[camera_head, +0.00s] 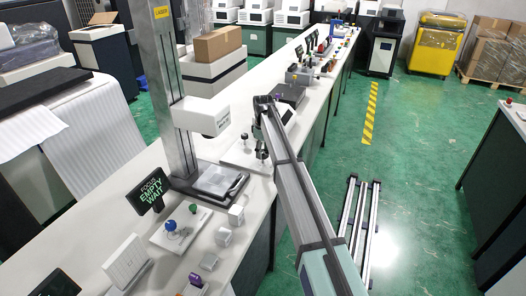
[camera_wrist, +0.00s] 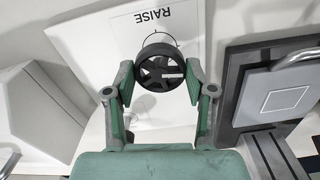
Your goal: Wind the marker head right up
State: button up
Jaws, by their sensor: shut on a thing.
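The marker head (camera_head: 208,117) is a white box on a tall grey column (camera_head: 165,80) with a yellow LASER label. It hangs well above a grey work plate (camera_head: 218,180). A black spoked handwheel (camera_wrist: 160,68) sits on a white panel (camera_wrist: 85,40) marked RAISE, upside down in the wrist view. My gripper (camera_wrist: 160,78) has its two green-padded fingers on either side of the wheel rim, shut on it. In the head view my gripper (camera_head: 262,152) points down beside the column's plate, and the wheel is hard to make out there.
A dark screen (camera_head: 150,190) reads FOCUS EMPTY WAIT. A blue knob (camera_head: 171,226) and small grey blocks stand in front of the plate. The grey plate with its dark base (camera_wrist: 285,85) lies close to the right of my gripper in the wrist view. Cardboard boxes (camera_head: 218,44) stand behind.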

jog(key=m, duration=0.5)
jog(key=shift+s+f+m, duration=0.1)
jog(key=shift+m, duration=0.2)
jog(key=m, duration=2.1)
jog(key=shift+m, duration=0.4)
jog(key=m, duration=1)
jog(key=shift+m, duration=0.4)
jog(key=m, duration=0.5)
jog(key=shift+m, duration=0.3)
